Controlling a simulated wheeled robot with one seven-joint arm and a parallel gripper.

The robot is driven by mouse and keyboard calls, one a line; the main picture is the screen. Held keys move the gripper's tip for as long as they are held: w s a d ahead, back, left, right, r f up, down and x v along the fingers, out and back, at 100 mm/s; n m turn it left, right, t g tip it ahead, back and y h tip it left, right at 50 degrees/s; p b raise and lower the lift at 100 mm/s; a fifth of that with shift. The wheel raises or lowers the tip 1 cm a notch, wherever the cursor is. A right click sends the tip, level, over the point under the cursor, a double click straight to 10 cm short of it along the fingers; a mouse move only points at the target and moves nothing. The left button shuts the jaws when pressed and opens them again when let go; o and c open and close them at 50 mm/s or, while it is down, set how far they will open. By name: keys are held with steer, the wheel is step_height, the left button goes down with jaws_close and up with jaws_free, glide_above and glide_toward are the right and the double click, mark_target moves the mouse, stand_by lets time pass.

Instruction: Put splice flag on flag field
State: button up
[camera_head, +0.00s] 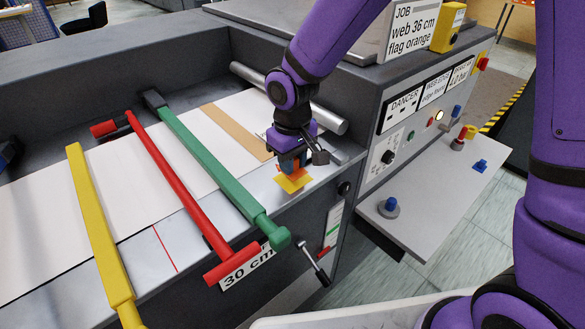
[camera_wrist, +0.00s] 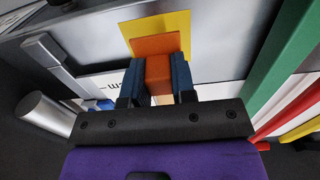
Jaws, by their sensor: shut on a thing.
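My gripper (camera_head: 292,163) is shut on the orange splice flag (camera_head: 289,173), low over the machine's front ledge. In the wrist view the flag (camera_wrist: 158,68) is an orange block with a flat orange plate, held between the blue fingertips (camera_wrist: 157,80). The yellow flag field (camera_head: 295,184) is a square patch on the grey ledge. In the wrist view the yellow field (camera_wrist: 176,26) shows just beyond the flag's plate. The flag overlaps the field in both views; I cannot tell whether they touch.
A green bar (camera_head: 205,159) lies just left of my gripper, then a red bar (camera_head: 180,184) and a yellow bar (camera_head: 98,232). A metal roller (camera_head: 320,112) is behind. A sign (camera_head: 410,30) reads web 36 cm, flag orange. A side shelf (camera_head: 425,205) holds knobs.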

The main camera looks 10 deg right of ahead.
steer(key=shift+f, duration=1.15)
steer(key=shift+f, duration=0.1)
steer(key=o, duration=0.9)
step_height(320, 180, up, 12)
steer(key=shift+r, duration=0.15)
steer(key=shift+d, duration=0.1)
